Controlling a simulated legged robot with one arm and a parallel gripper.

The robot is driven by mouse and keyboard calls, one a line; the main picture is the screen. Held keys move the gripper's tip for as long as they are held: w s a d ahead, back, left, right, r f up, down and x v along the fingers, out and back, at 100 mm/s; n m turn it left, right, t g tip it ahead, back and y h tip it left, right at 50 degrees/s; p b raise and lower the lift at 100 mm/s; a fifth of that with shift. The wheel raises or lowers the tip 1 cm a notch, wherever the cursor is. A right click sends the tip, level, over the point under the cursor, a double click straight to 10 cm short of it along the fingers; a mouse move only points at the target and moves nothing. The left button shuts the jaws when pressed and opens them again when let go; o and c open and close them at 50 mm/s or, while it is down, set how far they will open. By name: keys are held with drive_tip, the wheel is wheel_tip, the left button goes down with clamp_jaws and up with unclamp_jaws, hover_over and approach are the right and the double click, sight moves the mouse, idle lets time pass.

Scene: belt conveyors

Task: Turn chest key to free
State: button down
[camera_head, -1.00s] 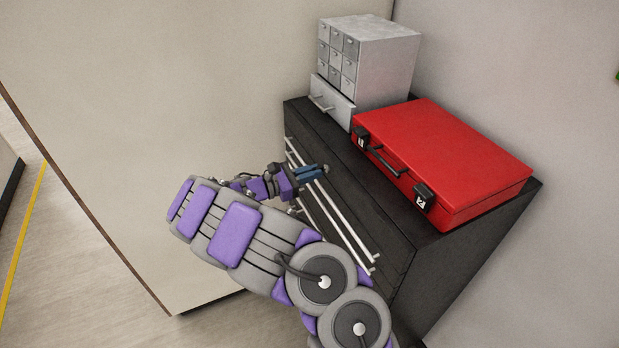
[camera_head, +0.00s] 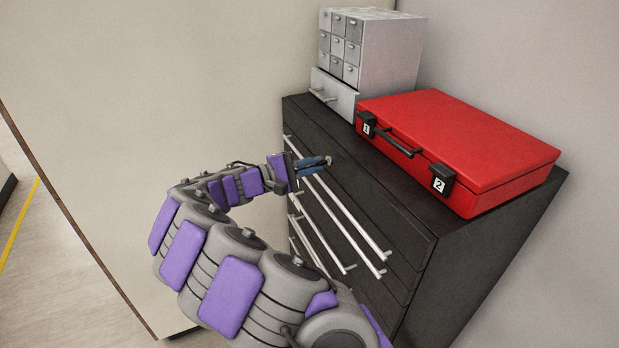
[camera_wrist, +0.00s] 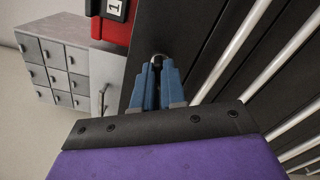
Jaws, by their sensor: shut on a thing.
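The black chest (camera_head: 408,220) has several drawers with long silver bar handles. My gripper (camera_head: 326,161) is at the chest's upper front, near the top left. In the wrist view its blue fingers (camera_wrist: 158,82) are closed together on the chest key (camera_wrist: 157,60), a small part at the dark front face. Only a bit of the key shows past the fingertips, so its turn angle cannot be told.
A red case (camera_head: 460,145) with latches marked 1 and 2 lies on the chest top. A grey small-drawer cabinet (camera_head: 385,55) stands behind it, with its bottom drawer (camera_head: 333,95) pulled out a little. A drawer handle (camera_head: 340,215) runs close below my gripper. A pale wall panel stands at the left.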

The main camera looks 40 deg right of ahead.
drive_tip(key=m+b, duration=0.5)
drive_tip(key=shift+f+b, duration=0.2)
drive_tip(key=shift+b, duration=0.15)
drive_tip(key=shift+m, duration=0.4)
drive_tip(key=c, duration=1.2)
unclamp_jaws()
drive_tip(key=shift+d, duration=0.3)
drive_tip(key=shift+a, duration=0.1)
drive_tip(key=p+v, duration=0.2)
drive_tip(key=v, duration=1.5)
drive_tip(key=shift+w+a, duration=0.15)
drive_tip(key=shift+w, duration=0.05)
